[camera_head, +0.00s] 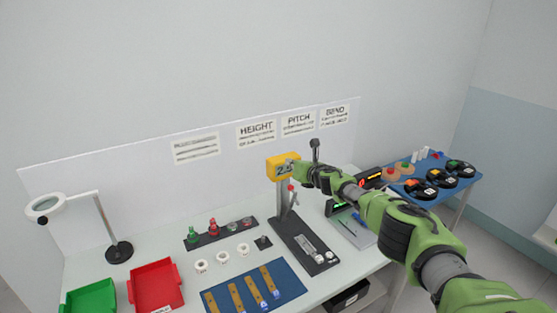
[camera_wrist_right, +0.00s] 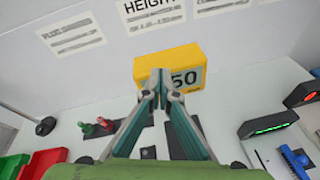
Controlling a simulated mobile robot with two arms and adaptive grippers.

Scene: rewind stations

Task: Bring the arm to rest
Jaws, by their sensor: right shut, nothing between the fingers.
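My right arm (camera_head: 400,225), green and dark grey, reaches in from the right in the head view. My right gripper (camera_head: 292,172) is in front of the yellow display box (camera_head: 275,163) on the bench stand and hides part of it. In the right wrist view, the gripper (camera_wrist_right: 161,84) has its fingertips together with nothing between them, in front of the yellow box (camera_wrist_right: 150,63). Part of the box's number is covered; "50" shows. I cannot tell whether the fingertips touch the box. My left gripper is not in view.
The stand's dark base (camera_head: 303,243) is below the gripper. A red tray (camera_head: 155,286), green tray (camera_head: 92,297), magnifier lamp (camera_head: 118,252) and blue mat (camera_head: 256,289) lie to the left and front. A blue side table (camera_head: 440,187) with black spools is at right.

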